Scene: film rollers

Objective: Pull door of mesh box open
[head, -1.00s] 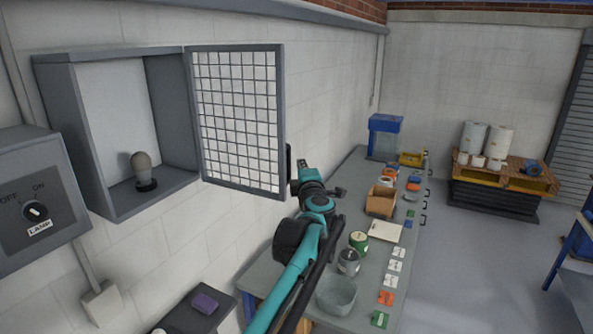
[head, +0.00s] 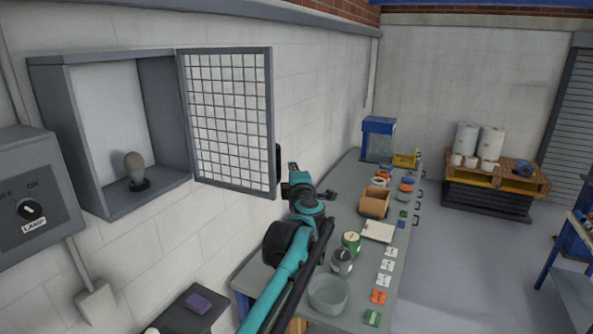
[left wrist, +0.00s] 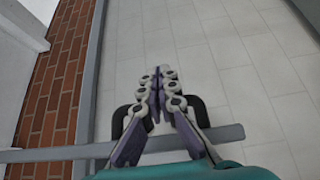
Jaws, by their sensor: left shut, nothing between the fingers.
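The mesh box (head: 88,139) is a grey wall cabinet at the left with a lamp bulb (head: 134,164) inside. Its mesh door (head: 229,121) stands wide open, swung out to the right. A black handle (head: 278,161) is at the door's right edge. My left gripper (head: 293,170) is just right of the handle, shut and empty. In the left wrist view, the shut fingers (left wrist: 159,74) overlap a black bracket shape and a grey bar (left wrist: 55,153); I cannot tell whether they touch. My right gripper is not in view.
A lamp switch box (head: 34,207) hangs at the left. A long bench (head: 330,200) with cans, a cardboard box and small cards runs along the wall below my left arm. A pallet table with paper rolls (head: 478,146) stands at the back. The floor (head: 470,270) at the right is clear.

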